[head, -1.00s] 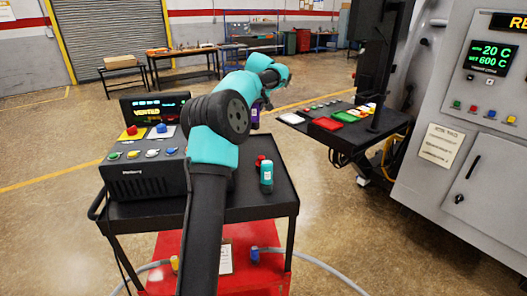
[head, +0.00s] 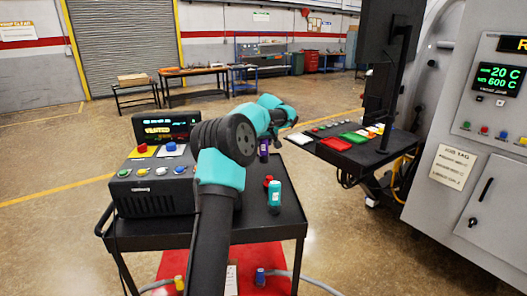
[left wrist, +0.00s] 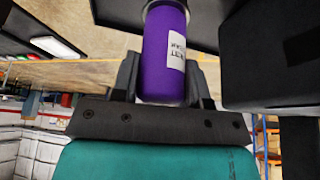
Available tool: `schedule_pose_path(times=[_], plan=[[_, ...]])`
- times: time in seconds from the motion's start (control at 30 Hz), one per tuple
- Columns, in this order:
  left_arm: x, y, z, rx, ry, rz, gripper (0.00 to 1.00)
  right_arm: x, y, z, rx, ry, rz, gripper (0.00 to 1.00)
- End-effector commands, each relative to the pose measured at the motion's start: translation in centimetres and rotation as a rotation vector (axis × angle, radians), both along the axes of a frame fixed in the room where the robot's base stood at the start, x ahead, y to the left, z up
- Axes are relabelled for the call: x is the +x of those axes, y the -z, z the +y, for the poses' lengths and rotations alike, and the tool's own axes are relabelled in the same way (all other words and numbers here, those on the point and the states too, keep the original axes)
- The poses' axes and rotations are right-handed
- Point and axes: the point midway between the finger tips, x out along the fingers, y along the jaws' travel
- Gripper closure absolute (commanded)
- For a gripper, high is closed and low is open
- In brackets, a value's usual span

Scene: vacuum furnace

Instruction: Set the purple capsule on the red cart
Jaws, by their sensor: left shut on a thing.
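The purple capsule (head: 264,148) is upright at the far edge of the cart's black top. In the left wrist view the purple capsule (left wrist: 165,50), with a white label, sits between the two fingers. My left gripper (left wrist: 163,78) is shut on it; in the head view my arm partly hides the gripper. I cannot tell whether the capsule touches the tray. My right gripper is not in view.
A teal capsule (head: 274,197) and a small red object (head: 268,182) stand on the cart top, nearer than the purple capsule. A control box (head: 152,188) with buttons fills the left of the cart. A button console (head: 345,148) and grey furnace (head: 470,130) are right.

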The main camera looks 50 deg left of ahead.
Motion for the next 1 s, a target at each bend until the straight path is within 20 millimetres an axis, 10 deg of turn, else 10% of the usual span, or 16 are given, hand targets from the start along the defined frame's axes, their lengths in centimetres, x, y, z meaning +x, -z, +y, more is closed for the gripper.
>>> schedule_pose_path(times=[1.0], plan=[[0.0, 3.9, 0.0, 0.000, 0.000, -0.001, 0.91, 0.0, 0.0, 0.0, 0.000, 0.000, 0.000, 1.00]])
